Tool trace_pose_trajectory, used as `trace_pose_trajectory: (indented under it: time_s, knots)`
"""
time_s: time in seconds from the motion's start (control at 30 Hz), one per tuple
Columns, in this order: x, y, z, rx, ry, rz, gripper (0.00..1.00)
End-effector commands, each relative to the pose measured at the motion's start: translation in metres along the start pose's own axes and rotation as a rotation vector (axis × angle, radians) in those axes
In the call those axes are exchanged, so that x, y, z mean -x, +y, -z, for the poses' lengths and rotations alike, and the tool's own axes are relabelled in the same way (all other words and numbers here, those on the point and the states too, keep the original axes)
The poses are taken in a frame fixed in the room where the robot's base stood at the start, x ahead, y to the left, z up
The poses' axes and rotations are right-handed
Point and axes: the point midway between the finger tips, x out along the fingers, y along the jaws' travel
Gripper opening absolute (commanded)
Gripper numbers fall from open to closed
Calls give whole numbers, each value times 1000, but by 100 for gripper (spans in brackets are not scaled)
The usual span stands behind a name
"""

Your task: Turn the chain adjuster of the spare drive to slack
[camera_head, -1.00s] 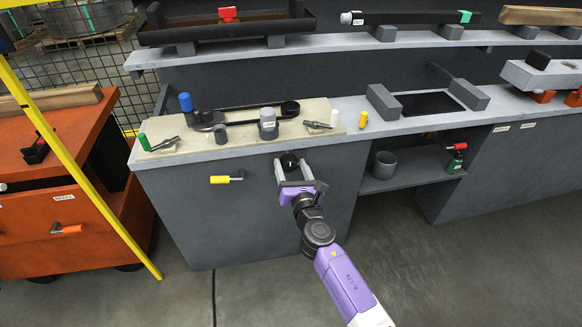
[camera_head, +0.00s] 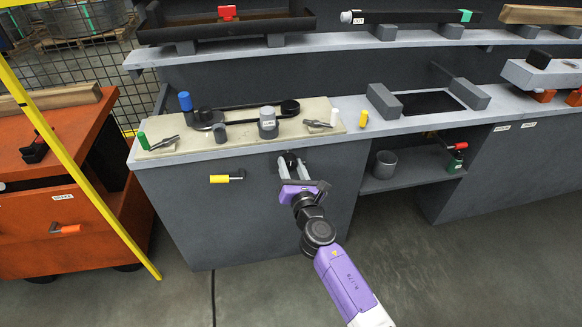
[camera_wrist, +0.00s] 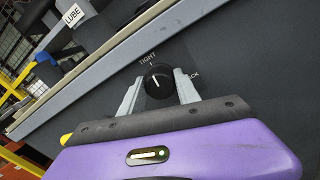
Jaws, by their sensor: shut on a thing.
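The chain adjuster is a round black knob (camera_wrist: 158,81) on the grey bench front. It shows small in the head view (camera_head: 290,158). The word TIGHT is above it in the wrist view; the word at its right is partly hidden by a finger, with CK readable. A pale line on the knob points roughly up toward the TIGHT mark. My gripper (camera_head: 294,168) is shut on the knob, one finger on each side. A belt or chain assembly (camera_head: 245,108) lies on the pale board above.
A yellow handle (camera_head: 220,179) sticks out of the bench front left of my gripper. A grey cylinder (camera_head: 268,127), marked LUBE in the wrist view, stands above near the bench edge. An open shelf (camera_head: 400,180) is to the right. The floor in front is clear.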

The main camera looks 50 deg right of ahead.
Motion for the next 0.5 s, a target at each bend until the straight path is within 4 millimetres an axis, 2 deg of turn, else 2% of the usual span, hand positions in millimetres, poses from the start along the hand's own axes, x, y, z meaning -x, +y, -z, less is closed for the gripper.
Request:
trace_pose_trajectory:
  time_s: [0.5]
  knots:
    - [1,-2,4,-453,-19,-5,0]
